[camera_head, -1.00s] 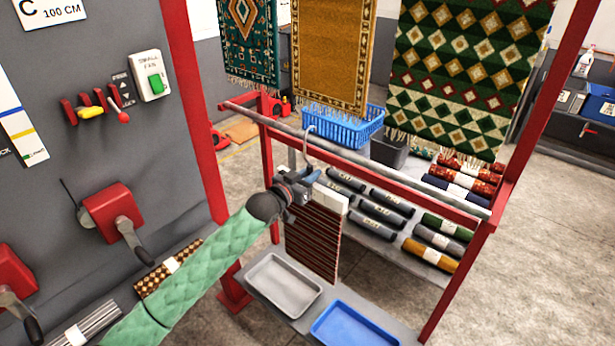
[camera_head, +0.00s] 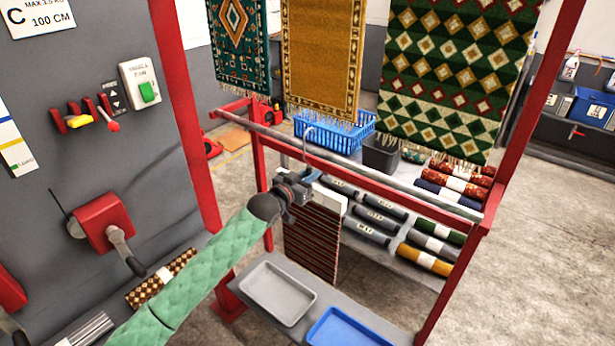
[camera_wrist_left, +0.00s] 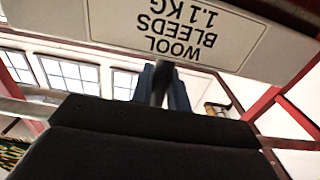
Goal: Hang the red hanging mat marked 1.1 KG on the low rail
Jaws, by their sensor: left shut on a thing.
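My left gripper (camera_head: 306,181) is shut on the hanger of the red hanging mat (camera_head: 312,240), a dark red striped mat that hangs down below it. The hanger's white label bar (camera_head: 330,198) also shows in the left wrist view (camera_wrist_left: 190,30), reading WOOL BLEEDS 1.1 KG upside down. The hanger's thin hook (camera_head: 308,138) stands up above the gripper and overlaps the low rail (camera_head: 400,180) in the picture. I cannot tell whether the hook is over the rail or in front of it. My right gripper is not in view.
Patterned rugs (camera_head: 455,75) hang behind and above the rail. A blue basket (camera_head: 335,130) and rolled rugs (camera_head: 435,245) lie on shelves behind. A grey tray (camera_head: 278,292) and a blue tray (camera_head: 350,330) are below. A red crank (camera_head: 102,222) juts from the left wall.

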